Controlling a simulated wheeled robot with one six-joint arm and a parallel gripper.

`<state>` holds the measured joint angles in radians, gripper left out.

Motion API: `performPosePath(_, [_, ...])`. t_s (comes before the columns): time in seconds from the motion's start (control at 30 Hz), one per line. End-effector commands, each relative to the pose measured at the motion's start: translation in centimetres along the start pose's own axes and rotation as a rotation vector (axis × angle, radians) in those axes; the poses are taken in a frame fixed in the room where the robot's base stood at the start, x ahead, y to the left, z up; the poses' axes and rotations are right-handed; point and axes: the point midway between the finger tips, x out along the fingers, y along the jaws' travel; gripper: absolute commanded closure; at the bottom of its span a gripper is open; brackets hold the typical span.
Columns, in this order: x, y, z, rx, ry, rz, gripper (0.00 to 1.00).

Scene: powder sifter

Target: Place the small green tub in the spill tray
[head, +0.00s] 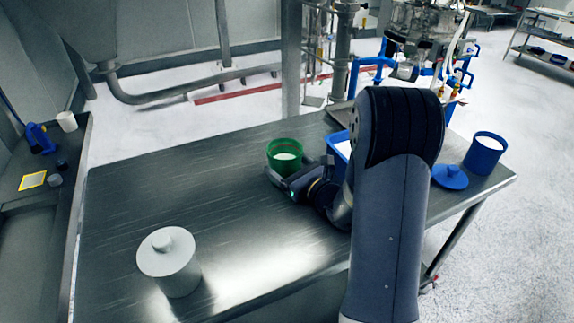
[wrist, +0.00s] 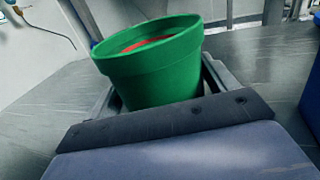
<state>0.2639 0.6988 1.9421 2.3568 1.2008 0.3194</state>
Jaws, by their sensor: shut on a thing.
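The small green tub (head: 284,154) has white powder in it in the head view. It also shows large in the wrist view (wrist: 155,75), tilted a little, with a reddish patch inside its rim. My gripper (head: 284,176) is shut on the tub, its fingers on either side of it. Whether the tub touches the table is hard to tell. The spill tray cannot be made out for sure; a dark flat edge (head: 338,114) shows at the table's back, partly hidden behind my arm.
A blue container with white contents (head: 340,144) stands right of the tub, partly behind my arm. A blue tub (head: 486,152) and blue lid (head: 450,177) are at the right end. A white lidded jar (head: 170,262) stands front left.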

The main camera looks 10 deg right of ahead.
Motion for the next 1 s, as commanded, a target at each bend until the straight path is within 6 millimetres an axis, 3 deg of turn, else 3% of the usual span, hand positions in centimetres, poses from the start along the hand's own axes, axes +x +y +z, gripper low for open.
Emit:
performPosePath(0.23, [0.0, 0.0, -0.4, -0.001, -0.001, 0.0, 0.53])
performPosePath(0.27, [0.0, 0.0, -0.3, 0.0, 0.001, 0.0, 0.17])
performPosePath(0.47, [0.0, 0.0, -0.3, 0.0, 0.001, 0.0, 0.0])
performPosePath(0.83, [-0.1, 0.0, 0.3, 0.0, 0.001, -0.001, 0.0])
performPosePath(1.0, [-3.5, -0.2, -0.1, 0.001, 0.001, -0.007, 0.0])
